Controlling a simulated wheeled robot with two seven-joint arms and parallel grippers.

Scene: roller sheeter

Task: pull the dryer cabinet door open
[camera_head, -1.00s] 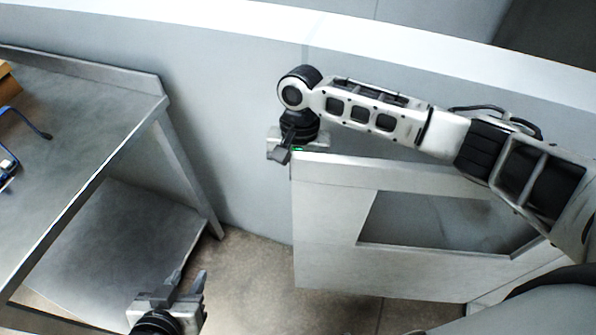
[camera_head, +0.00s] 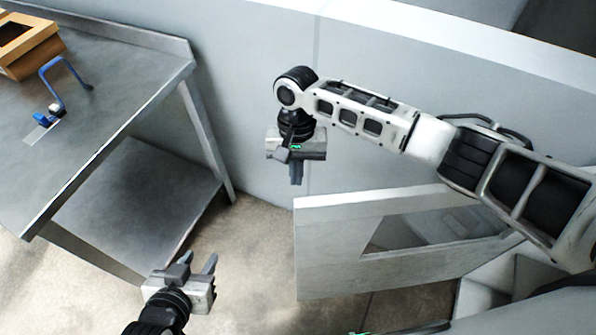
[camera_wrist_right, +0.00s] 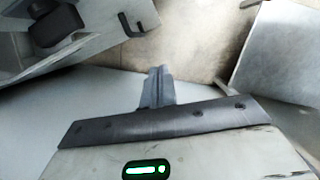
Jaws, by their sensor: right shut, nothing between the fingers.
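The dryer cabinet door (camera_head: 320,255) is a pale panel with a window cut-out. In the head view it stands swung out from the cabinet at the lower right, with its free edge to the left. My right gripper (camera_head: 296,180) is shut and empty, above the door's free top corner in the picture and apart from it. Its closed fingers (camera_wrist_right: 155,88) also show in the right wrist view. A pale panel (camera_wrist_right: 95,40) with a dark bracket-like handle (camera_wrist_right: 132,25), seemingly the door, shows there at upper left. My left gripper (camera_head: 198,270) is open and empty at the lower left.
A steel table (camera_head: 110,85) with a lower shelf (camera_head: 140,205) stands at the left. It bears a cardboard box (camera_head: 30,45) and a blue clamp-like tool (camera_head: 62,75). A grey wall (camera_head: 250,90) runs behind my right arm. Bare floor (camera_head: 255,260) lies between table and door.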

